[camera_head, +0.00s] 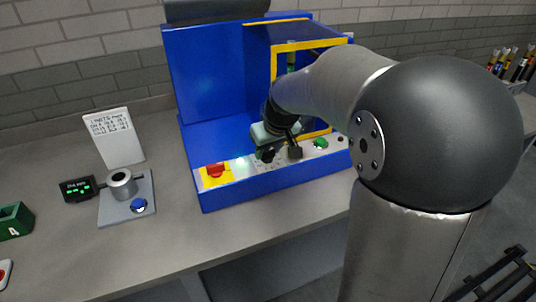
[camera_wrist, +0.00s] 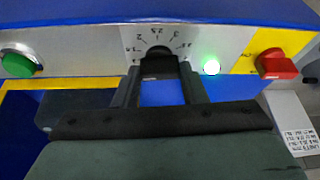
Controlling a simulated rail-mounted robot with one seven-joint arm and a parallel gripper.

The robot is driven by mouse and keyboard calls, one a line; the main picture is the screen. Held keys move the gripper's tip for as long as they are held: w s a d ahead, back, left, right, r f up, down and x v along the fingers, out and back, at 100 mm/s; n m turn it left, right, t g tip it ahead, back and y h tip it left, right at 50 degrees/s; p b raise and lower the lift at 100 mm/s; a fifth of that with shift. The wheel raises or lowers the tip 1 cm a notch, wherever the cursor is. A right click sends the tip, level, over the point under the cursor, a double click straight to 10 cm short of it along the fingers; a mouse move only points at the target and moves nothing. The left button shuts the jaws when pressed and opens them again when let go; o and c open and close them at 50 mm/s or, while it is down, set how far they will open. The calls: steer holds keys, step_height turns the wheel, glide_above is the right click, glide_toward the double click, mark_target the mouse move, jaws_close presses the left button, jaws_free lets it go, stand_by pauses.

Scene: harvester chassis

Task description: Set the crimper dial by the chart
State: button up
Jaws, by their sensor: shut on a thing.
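The crimper (camera_head: 215,85) is a blue machine with a yellow-edged opening, standing on the bench. Its dial, a black knob (camera_wrist: 158,64), sits on the silver front panel under an arc of numbers that appear upside down in the wrist view. My gripper (camera_wrist: 160,84) is shut on the dial, a finger on each side. In the head view my gripper (camera_head: 281,152) is at the panel and largely hides the dial. The chart, a white card (camera_head: 113,138), stands upright at left with small printed rows; it also shows in the wrist view (camera_wrist: 297,130). Its figures are too small to read surely.
The panel has a red switch (camera_head: 215,170) on yellow, a lit green lamp (camera_wrist: 211,67) and a green button (camera_wrist: 20,64). A gauge plate (camera_head: 127,207) with a metal ring, a small green-lit display (camera_head: 78,188) and a green bin (camera_head: 14,220) marked 4 are left.

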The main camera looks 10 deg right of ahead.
steer(key=shift+w+n+y+b, duration=0.1)
steer(key=shift+n+y+b, duration=0.3)
steer(key=shift+n+b, duration=0.65)
steer(key=shift+r+n, duration=0.1)
steer(key=shift+n, duration=0.25)
steer(key=o, duration=1)
steer(key=v, duration=1.7)
steer(key=shift+w+d+r, duration=0.15)
steer(key=shift+d+r, duration=0.05)
steer(key=shift+r, duration=0.05)
